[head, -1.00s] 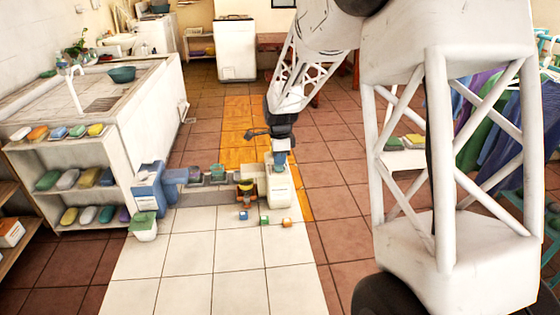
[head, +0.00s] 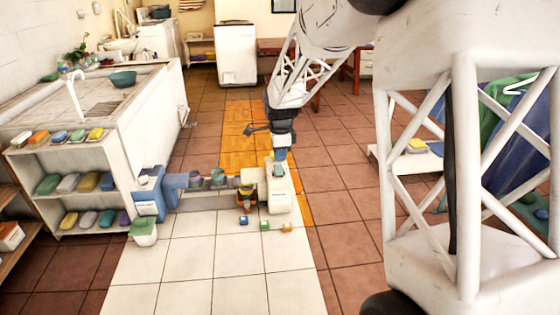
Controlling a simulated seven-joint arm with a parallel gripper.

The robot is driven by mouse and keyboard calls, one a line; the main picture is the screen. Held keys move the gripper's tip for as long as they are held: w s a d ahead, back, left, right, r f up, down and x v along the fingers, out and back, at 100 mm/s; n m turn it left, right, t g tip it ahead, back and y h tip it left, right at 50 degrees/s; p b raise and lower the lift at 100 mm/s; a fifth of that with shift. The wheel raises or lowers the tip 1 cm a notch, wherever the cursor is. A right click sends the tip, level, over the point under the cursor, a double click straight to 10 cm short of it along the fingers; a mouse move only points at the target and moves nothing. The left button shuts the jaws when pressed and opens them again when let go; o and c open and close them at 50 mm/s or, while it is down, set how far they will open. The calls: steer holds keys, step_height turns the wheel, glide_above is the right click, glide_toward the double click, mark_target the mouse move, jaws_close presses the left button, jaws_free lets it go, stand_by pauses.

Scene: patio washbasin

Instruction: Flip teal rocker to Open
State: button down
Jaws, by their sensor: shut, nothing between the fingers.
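The teal rocker (head: 278,171) shows as a small teal patch on top of a cream box (head: 280,195) on the floor, at the right end of a blue and grey apparatus. Its exact tilt is too small to tell. My gripper (head: 281,155) points down just above the rocker. Its fingers are shut with nothing between them. Whether the tips touch the rocker cannot be told at this size.
A blue block unit (head: 149,193) with a pipe-like arm stands left of the cream box. A green-lidded white tub (head: 143,231) and small coloured cubes (head: 265,227) sit in front. A washbasin (head: 75,100) and soap shelves stand at left.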

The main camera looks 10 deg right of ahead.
step_height(320, 180, up, 10)
steer(key=s, duration=0.2)
steer(key=shift+r, duration=0.15)
steer(key=shift+s, duration=0.1)
steer(key=shift+s, duration=0.1)
steer(key=s+d+r+n, duration=0.2)
steer(key=s+n, duration=0.1)
steer(key=s, duration=0.5)
steer(key=s+d+r+n+t, duration=0.1)
steer(key=s+n, duration=0.2)
steer(key=s, duration=0.4)
steer(key=s+d+r+n, duration=0.2)
steer(key=s+n, duration=0.1)
steer(key=s, duration=0.5)
steer(key=s+f+n, duration=0.1)
steer(key=s+n, duration=0.2)
steer(key=s, duration=0.4)
steer(key=s+d+f+n, duration=0.1)
steer(key=s+f+n, duration=0.1)
steer(key=s, duration=0.4)
steer(key=s+d+f+n+t, duration=0.1)
steer(key=s+n, duration=0.2)
steer(key=s, duration=0.4)
steer(key=shift+s+d+f+n, duration=0.25)
steer(key=shift+s+f+n, duration=0.05)
steer(key=shift+f+n, duration=0.1)
steer(key=shift+r, duration=0.1)
